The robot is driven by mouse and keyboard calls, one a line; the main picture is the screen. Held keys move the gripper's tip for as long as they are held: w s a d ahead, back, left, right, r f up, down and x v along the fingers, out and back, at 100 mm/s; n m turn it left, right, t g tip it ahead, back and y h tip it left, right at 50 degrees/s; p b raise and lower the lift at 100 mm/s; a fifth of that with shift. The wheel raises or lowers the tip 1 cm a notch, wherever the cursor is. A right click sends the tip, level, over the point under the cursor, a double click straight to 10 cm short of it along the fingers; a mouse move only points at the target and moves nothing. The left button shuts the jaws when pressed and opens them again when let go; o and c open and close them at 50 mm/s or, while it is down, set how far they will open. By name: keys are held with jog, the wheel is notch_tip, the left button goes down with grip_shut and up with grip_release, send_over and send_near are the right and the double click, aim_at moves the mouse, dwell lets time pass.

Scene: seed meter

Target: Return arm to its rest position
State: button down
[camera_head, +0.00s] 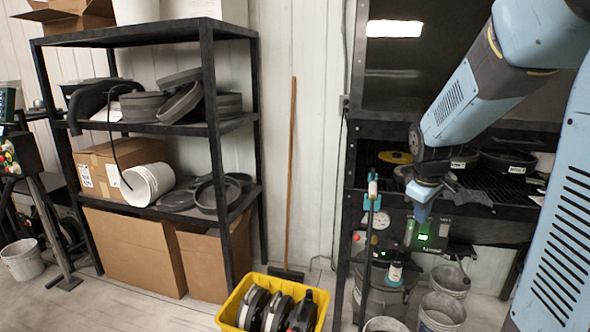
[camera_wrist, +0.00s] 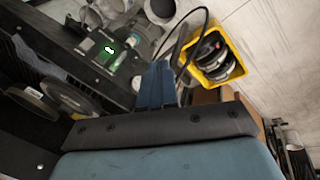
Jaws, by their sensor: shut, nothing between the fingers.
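My blue and dark grey arm reaches down from the upper right in the head view. My gripper (camera_head: 421,210) points down in front of the black rack on the right, close to a control box with a green lit display (camera_head: 424,237). In the wrist view my gripper (camera_wrist: 158,68) shows as blue fingers shut together with nothing between them. The green display also shows there (camera_wrist: 109,49), left of the fingers. Whether the fingertips touch anything behind them is hard to tell.
A yellow crate (camera_head: 229,312) with dark round parts stands on the floor. Grey buckets (camera_head: 443,309) stand below the rack. Dark discs (camera_head: 508,161) lie on the rack shelf. A shelf unit (camera_head: 212,100) with pans and boxes stands left; a broom (camera_head: 291,170) leans on the wall.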

jog(key=s+a+r+m, duration=0.2)
jog(key=s+r, duration=0.1)
jog(key=s, duration=0.4)
jog(key=s+a+r+m+t+y, duration=0.1)
jog(key=s+a+r+m, duration=0.1)
jog(key=s, duration=0.5)
jog(key=s+a+r+m+t+y, duration=0.1)
jog(key=s+a+r+m, duration=0.2)
jog(key=s, duration=0.4)
jog(key=shift+a+r, duration=0.35)
jog(key=shift+r, duration=0.15)
